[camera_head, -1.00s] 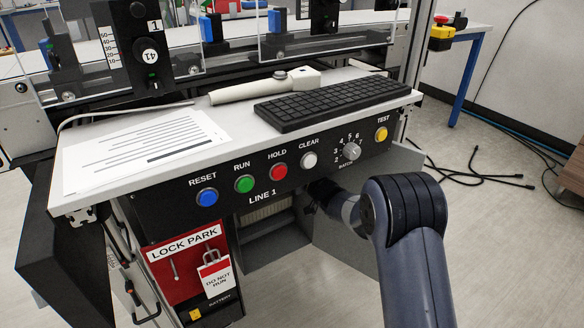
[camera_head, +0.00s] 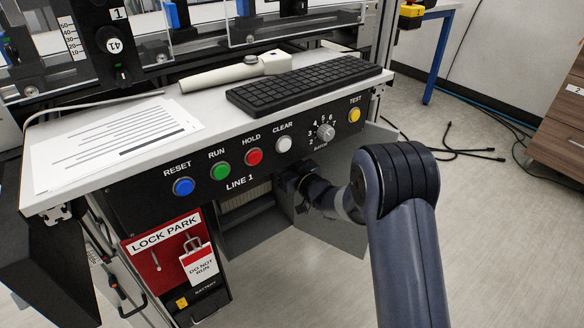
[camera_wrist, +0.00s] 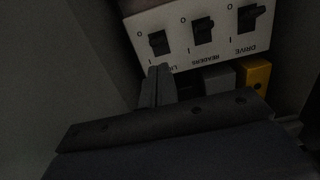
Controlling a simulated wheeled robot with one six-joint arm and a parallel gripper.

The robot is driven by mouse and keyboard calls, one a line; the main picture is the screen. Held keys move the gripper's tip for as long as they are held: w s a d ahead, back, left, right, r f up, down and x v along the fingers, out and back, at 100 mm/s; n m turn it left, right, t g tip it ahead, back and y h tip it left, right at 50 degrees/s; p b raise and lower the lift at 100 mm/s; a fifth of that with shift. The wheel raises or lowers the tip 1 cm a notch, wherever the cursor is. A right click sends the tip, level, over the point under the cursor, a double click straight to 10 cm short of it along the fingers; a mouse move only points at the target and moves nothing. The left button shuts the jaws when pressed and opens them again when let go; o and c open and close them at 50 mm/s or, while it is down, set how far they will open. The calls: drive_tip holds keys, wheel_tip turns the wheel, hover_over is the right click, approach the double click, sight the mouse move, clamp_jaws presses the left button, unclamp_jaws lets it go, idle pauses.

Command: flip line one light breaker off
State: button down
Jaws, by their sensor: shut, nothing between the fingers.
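In the wrist view, the light breaker (camera_wrist: 160,43) is the left black switch of a row on a pale panel, with O above and I below it. Its label is partly covered, with only the first letters showing. My gripper (camera_wrist: 159,72) is shut and empty, its tips just below this breaker at the label. I cannot tell whether they touch the panel. In the head view, my arm reaches into the open cabinet under the LINE 1 panel (camera_head: 262,187); the fingertips and breakers are hidden there.
The readers breaker (camera_wrist: 203,31) and drive breaker (camera_wrist: 250,17) stand to the right. A yellow block (camera_wrist: 257,76) and a grey block (camera_wrist: 218,79) lie below them. The open cabinet door (camera_head: 325,225) is close to my arm. Above are push buttons and a keyboard (camera_head: 300,88).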

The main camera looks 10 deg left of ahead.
drive_tip(key=shift+p+v, duration=0.45)
drive_tip(key=shift+v, duration=2.15)
